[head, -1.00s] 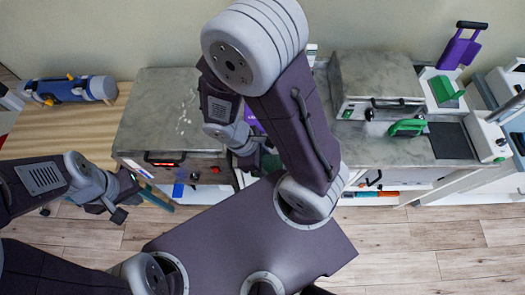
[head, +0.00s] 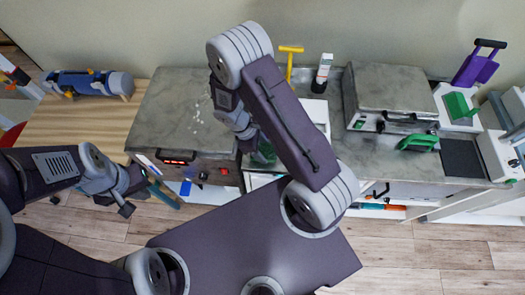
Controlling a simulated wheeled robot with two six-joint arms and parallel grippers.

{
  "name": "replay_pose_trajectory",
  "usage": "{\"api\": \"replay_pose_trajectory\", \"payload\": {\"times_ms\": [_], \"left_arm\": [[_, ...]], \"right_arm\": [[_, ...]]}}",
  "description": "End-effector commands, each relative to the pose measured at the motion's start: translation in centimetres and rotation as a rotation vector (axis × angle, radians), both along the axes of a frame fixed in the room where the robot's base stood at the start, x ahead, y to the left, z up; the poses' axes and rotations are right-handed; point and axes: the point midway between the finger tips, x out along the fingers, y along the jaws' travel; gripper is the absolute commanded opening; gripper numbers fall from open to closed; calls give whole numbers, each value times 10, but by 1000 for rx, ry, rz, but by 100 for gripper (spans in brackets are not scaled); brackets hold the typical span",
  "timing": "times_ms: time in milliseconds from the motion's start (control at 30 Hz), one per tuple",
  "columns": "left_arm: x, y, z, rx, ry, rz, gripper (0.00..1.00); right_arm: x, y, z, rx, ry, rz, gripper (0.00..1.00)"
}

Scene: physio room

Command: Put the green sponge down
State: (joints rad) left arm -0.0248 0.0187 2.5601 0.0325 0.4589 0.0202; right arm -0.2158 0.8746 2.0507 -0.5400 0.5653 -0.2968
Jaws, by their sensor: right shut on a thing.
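My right gripper (head: 254,146) is largely hidden behind its own arm, over the front edge of the counter. It is shut on a green thing (head: 265,153), which looks like the green sponge; only a small part of it shows. I cannot tell whether it touches a surface. My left gripper (head: 133,193) is at the left, in front of the counter and over the floor, with its fingers apart and nothing between them.
A grey-topped unit (head: 180,105) stands left of my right gripper. A white-labelled bottle (head: 322,72), a yellow tool (head: 290,62) and a lidded grey box (head: 390,88) stand to the right. A green handled item (head: 419,143) lies near a dark pad (head: 462,158).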

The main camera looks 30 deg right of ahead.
Motion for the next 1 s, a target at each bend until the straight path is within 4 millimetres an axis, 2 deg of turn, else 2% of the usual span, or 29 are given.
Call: {"api": "replay_pose_trajectory", "payload": {"times_ms": [133, 500, 533, 600, 867, 933, 1000], "left_arm": [[0, 0, 2, 0, 0, 0, 0], [0, 0, -3, 0, 0, 0, 0], [0, 0, -2, 0, 0, 0, 0], [0, 0, -1, 0, 0, 0, 0], [0, 0, -1, 0, 0, 0, 0], [0, 0, 4, 0, 0, 0, 0], [0, 0, 2, 0, 0, 0, 0]], "right_arm": [[0, 0, -19, 1, 1, 1, 20], [0, 0, -25, 1, -1, -1, 20], [0, 0, -23, 0, -2, -1, 66], [0, 0, -23, 0, -2, -1, 79], [0, 0, -22, 0, -1, 0, 79], [0, 0, -16, 0, -1, 0, 79], [3, 4, -10, 0, -6, 2, 79]]}}
